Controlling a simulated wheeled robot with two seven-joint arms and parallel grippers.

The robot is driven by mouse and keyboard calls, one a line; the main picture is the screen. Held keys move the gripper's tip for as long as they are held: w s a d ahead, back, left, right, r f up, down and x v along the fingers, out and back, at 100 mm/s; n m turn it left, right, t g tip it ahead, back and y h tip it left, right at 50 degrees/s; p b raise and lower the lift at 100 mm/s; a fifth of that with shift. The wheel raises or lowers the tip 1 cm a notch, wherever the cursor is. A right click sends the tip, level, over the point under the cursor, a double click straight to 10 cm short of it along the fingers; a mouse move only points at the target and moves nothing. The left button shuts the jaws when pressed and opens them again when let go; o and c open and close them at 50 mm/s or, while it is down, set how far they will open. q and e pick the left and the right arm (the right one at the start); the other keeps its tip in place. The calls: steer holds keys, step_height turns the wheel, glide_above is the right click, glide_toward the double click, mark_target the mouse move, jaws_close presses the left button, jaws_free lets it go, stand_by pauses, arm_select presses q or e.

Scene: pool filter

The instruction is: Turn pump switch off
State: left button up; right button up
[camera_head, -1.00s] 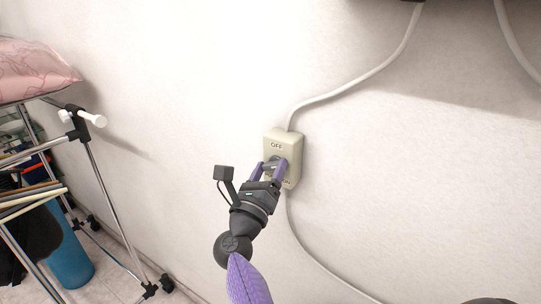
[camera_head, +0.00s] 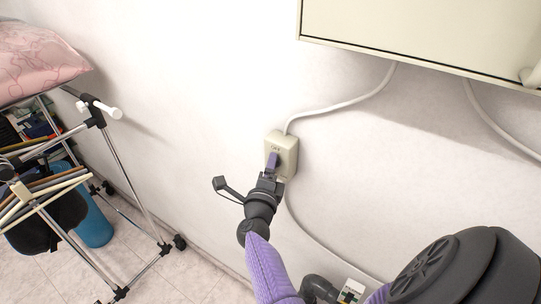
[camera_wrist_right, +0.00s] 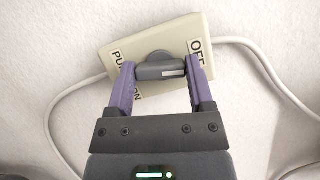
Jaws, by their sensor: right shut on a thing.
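The pump switch is a cream wall box (camera_head: 282,146) with a round grey knob, and an OFF label at its top. In the right wrist view the box (camera_wrist_right: 190,30) shows OFF at the right, PUMP at the left and ON lower left. The grey bar-shaped knob (camera_wrist_right: 160,71) has a white mark at its right end. My right gripper (camera_head: 272,162) is at the box front. In the wrist view its purple fingers (camera_wrist_right: 162,72) are shut on the two ends of the knob. My left gripper is not in view.
White cables (camera_head: 345,103) run from the box along the wall. A cream cabinet (camera_head: 430,35) hangs at the upper right. A metal rack (camera_head: 105,150) with a pink cushion (camera_head: 35,60) stands at left, beside a blue cylinder (camera_head: 95,225). The wall around the box is clear.

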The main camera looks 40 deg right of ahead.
steer(key=shift+n+y+p, duration=0.5)
steer(key=shift+n+p, duration=0.7)
steer(key=shift+p, duration=0.15)
steer(key=o, duration=1.2)
steer(key=shift+o, duration=0.2)
steer(key=shift+a, duration=0.15)
